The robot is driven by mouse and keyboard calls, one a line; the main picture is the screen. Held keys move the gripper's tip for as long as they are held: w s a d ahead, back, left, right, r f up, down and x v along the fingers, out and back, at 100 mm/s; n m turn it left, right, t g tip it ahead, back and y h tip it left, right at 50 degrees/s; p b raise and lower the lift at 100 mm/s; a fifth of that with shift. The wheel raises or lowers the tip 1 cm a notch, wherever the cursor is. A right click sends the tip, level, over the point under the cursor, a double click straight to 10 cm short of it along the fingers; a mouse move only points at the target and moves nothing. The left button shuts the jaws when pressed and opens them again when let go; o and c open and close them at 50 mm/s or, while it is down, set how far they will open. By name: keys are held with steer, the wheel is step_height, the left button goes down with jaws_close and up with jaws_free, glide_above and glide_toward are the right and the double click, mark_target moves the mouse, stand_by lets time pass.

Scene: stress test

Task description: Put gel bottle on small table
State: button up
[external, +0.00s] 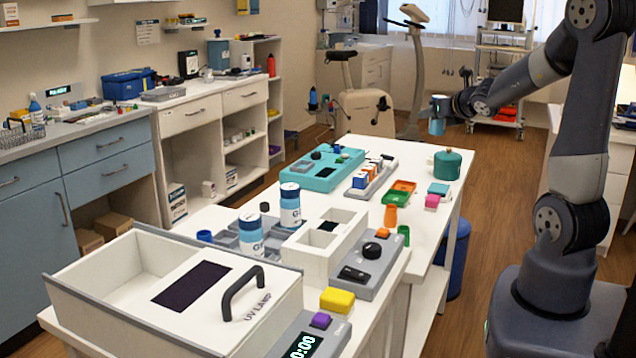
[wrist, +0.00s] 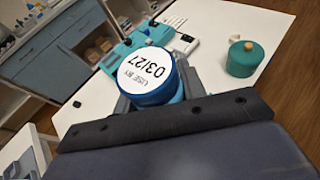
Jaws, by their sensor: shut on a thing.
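My gripper (external: 449,107) is shut on a gel bottle (external: 437,124), a blue cylinder with a pale end, held in the air above the far end of the white table (external: 415,165). In the wrist view the gel bottle (wrist: 150,77) sits between the jaws; its white round face reads "USE BY 03/27" inside a blue rim. Two similar blue-and-white bottles stand on the nearer worktop, one (external: 290,207) behind the other (external: 251,235). I cannot tell which surface is the small table.
A teal round pot (external: 447,165) stands at the table's far right; it also shows in the wrist view (wrist: 243,59). A UV lamp box (external: 180,285) stands in front.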

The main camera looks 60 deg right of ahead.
steer(key=w+a+n+t+y+p, duration=0.1)
steer(key=w+a+n+y, duration=0.1)
steer(key=w+a, duration=0.65)
steer(key=w+a+n+t+y+p, duration=0.1)
steer(key=w+a+n+y+p, duration=0.3)
steer(key=w, duration=0.7)
steer(key=w+a+n+t+y+b, duration=0.1)
steer(key=w+a, duration=0.6)
steer(key=w, duration=0.3)
steer(key=w+a+f+n+y+p, duration=0.15)
steer(key=w+a, duration=0.25)
steer(key=a, duration=0.4)
steer(key=w+a+n+y, duration=0.1)
steer(key=w+a+y, duration=0.25)
steer(key=a, duration=0.55)
steer(key=w+a+f+n, duration=0.1)
steer(key=a+f, duration=0.1)
steer(key=a, duration=0.3)
steer(key=w+a+f+n+y+b, duration=0.1)
steer(key=a+f, duration=0.2)
steer(key=a, duration=0.3)
steer(key=a+f+n+b, duration=0.1)
steer(key=a+f, duration=0.2)
steer(key=a, duration=0.2)
steer(key=shift+w+a+g+y, duration=0.3)
steer(key=shift+w+g, duration=0.1)
steer(key=shift+f+b, duration=1)
steer(key=shift+f, duration=1.25)
steer(key=shift+f, duration=0.15)
